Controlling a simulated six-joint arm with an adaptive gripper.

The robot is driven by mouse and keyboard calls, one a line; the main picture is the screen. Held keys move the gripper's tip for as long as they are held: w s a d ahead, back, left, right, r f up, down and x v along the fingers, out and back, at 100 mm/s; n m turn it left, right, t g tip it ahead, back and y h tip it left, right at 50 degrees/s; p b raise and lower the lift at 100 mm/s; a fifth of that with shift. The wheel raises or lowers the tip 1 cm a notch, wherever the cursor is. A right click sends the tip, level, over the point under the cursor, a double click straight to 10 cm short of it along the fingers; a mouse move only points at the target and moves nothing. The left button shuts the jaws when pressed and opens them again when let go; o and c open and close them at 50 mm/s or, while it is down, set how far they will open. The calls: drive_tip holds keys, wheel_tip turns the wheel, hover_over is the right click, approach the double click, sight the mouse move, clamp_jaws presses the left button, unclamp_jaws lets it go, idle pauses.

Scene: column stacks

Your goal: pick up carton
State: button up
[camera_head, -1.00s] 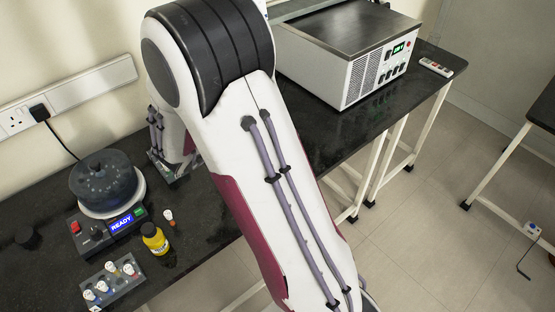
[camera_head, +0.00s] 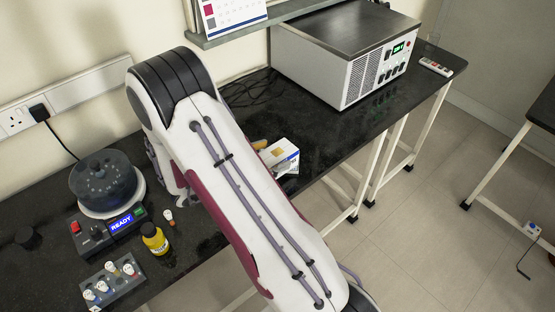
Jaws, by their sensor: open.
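The carton (camera_head: 284,158) is a small white box with blue and dark markings and a tan patch. It lies on the black bench just right of my arm, near the bench's front edge; my arm may hide part of its left side. My gripper (camera_head: 182,201) shows only in part, low over the bench on the left side of my arm link. It is open, with nothing seen between its fingers. It is well to the left of the carton and apart from it, with my arm link between them in the picture.
A yellow bottle (camera_head: 154,239), a small vial (camera_head: 169,217), a tube rack (camera_head: 113,283) and a centrifuge (camera_head: 105,187) stand left of my gripper. A steel-topped instrument (camera_head: 345,55) stands behind the carton. A shelf (camera_head: 270,22) hangs above. An orange item (camera_head: 260,144) lies beside the carton.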

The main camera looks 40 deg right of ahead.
sight(289, 148)
drive_tip(key=shift+d+f, duration=0.1)
idle(0.3)
drive_tip(key=shift+x, duration=1.2)
drive_tip(key=shift+d, duration=0.15)
drive_tip(key=shift+x, duration=2.45)
drive_tip(key=shift+w, duration=0.2)
drive_tip(key=c, duration=1.3)
drive_tip(key=shift+c, duration=0.3)
drive_tip(key=shift+r, duration=4.95)
